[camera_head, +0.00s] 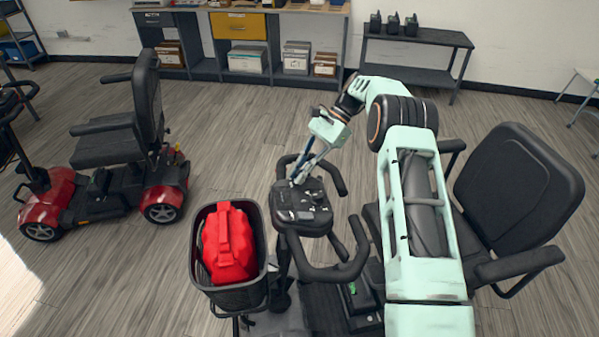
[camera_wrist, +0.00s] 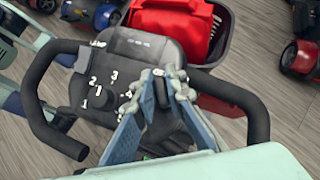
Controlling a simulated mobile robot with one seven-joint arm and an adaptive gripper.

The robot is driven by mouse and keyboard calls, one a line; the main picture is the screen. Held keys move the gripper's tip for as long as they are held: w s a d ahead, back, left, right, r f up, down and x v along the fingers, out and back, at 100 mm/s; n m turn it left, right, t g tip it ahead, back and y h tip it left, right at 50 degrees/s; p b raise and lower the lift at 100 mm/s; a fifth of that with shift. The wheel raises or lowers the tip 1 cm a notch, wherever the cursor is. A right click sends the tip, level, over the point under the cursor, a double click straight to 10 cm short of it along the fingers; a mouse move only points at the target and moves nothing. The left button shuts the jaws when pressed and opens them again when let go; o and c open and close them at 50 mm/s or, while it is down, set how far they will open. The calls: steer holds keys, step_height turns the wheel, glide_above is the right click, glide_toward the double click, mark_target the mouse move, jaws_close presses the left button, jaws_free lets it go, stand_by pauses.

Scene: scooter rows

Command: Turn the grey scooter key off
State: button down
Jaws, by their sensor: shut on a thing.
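The grey scooter (camera_head: 275,322) stands in front of me. Its dark control console (camera_head: 305,207) sits between the looped handlebars (camera_head: 335,268). In the wrist view the console (camera_wrist: 120,65) shows a dial marked with white numbers. My gripper (camera_head: 297,181) reaches down to the far side of the console. In the wrist view my gripper (camera_wrist: 163,80) has its fingertips close together around a small dark piece, the key (camera_wrist: 161,92). The fingers hide most of the key and its slot, so I cannot tell which way it is turned.
A black basket (camera_head: 205,288) with a red bag (camera_head: 229,246) hangs at the console's left. The seat (camera_head: 520,185) is to the right, behind my arm. A red scooter (camera_head: 110,165) stands at left. Workbench (camera_head: 190,50) and a low table (camera_head: 420,38) line the wall.

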mark_target(300, 171)
steer(key=c, duration=2)
jaws_free()
steer(key=shift+o, duration=0.2)
steer(key=shift+v, duration=3.2)
steer(key=shift+w+d+r, duration=0.25)
steer(key=shift+d+r, duration=0.05)
steer(key=shift+d, duration=0.1)
